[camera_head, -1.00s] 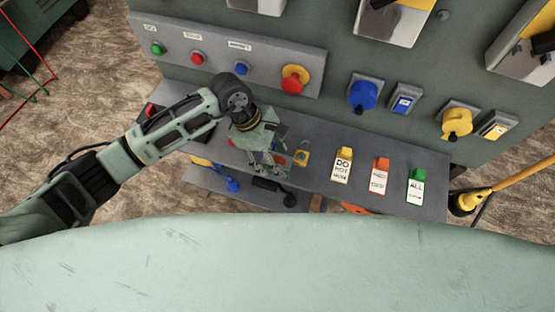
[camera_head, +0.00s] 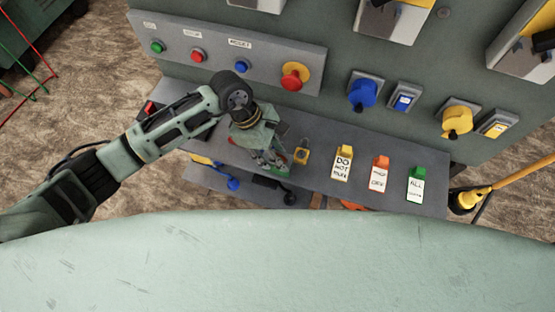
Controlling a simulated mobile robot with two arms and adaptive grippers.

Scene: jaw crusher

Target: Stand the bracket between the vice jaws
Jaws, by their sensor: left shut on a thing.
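I see no vice and no bracket that I can make out in the head view. My left gripper (camera_head: 269,160) is low over the grey shelf (camera_head: 322,184) below the control panel, pointing down. Its fingers are closed together on a small thing that they mostly hide. Bits of red and green show right beside the fingertips; I cannot tell whether they belong to the held thing. My right gripper is not in view.
Yellow (camera_head: 343,163), orange (camera_head: 380,174) and green (camera_head: 416,185) tagged items stand farther right on the shelf. The upright panel (camera_head: 225,60) with buttons and switches rises behind.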

